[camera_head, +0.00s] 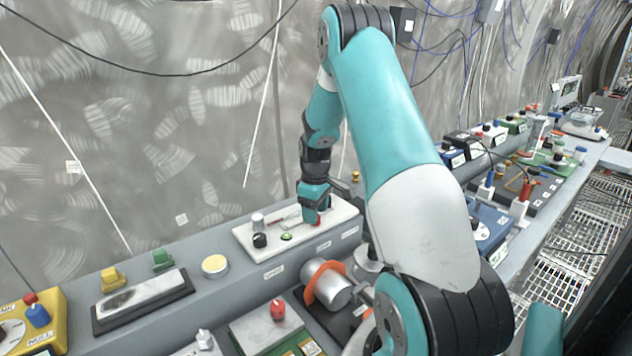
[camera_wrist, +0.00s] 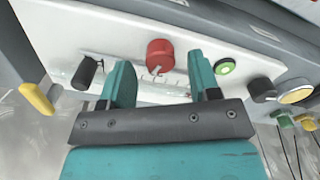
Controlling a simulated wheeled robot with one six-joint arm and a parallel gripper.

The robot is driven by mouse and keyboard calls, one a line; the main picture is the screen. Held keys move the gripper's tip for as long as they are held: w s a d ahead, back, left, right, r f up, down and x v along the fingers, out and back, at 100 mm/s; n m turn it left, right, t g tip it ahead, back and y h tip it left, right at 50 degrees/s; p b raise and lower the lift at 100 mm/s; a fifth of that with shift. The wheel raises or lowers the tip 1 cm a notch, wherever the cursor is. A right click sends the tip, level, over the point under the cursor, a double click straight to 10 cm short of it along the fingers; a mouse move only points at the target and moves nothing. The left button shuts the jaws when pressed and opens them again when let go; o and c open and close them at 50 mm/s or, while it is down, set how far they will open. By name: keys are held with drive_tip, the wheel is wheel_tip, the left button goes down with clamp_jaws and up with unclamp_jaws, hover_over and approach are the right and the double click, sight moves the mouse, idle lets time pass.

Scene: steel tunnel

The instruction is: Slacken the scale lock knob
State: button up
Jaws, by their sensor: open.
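The white panel (camera_head: 340,218) on the grey bench carries several controls. A red knob (camera_wrist: 160,54) with tick marks beside it shows in the wrist view, and only a bit of red shows under my gripper in the head view. I cannot tell from labels whether it is the scale lock knob. My gripper (camera_wrist: 160,66) is open, its teal fingers to either side of the red knob, with gaps visible. In the head view my gripper (camera_head: 314,212) points down at the panel. Whether the fingers reach around the knob's full height is unclear.
A green button (camera_wrist: 225,66) and a black knob (camera_wrist: 262,89) lie right of the red knob in the wrist view. Another black knob (camera_wrist: 84,73) lies left. The wall rises close behind.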

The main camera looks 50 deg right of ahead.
wheel_tip(320, 180, up, 16)
drive_tip(key=b, duration=0.2)
drive_tip(key=shift+f, duration=0.15)
idle(0.4)
drive_tip(key=s+a+r+n+t+y, duration=0.1)
drive_tip(key=s+a, duration=0.1)
drive_tip(key=a, duration=1.2)
drive_tip(key=s+a+r+n+y, duration=0.1)
drive_tip(key=s+a+r+n, duration=0.15)
drive_tip(key=a, duration=1.15)
drive_tip(key=s+a+f+g+y, duration=0.1)
drive_tip(key=s+a+y, duration=0.1)
drive_tip(key=s+a, duration=1.1)
drive_tip(key=s+n, duration=0.1)
drive_tip(key=s, duration=0.2)
drive_tip(key=shift+s+a+f, duration=0.25)
drive_tip(key=shift+a+f, duration=0.1)
drive_tip(key=shift+f, duration=0.05)
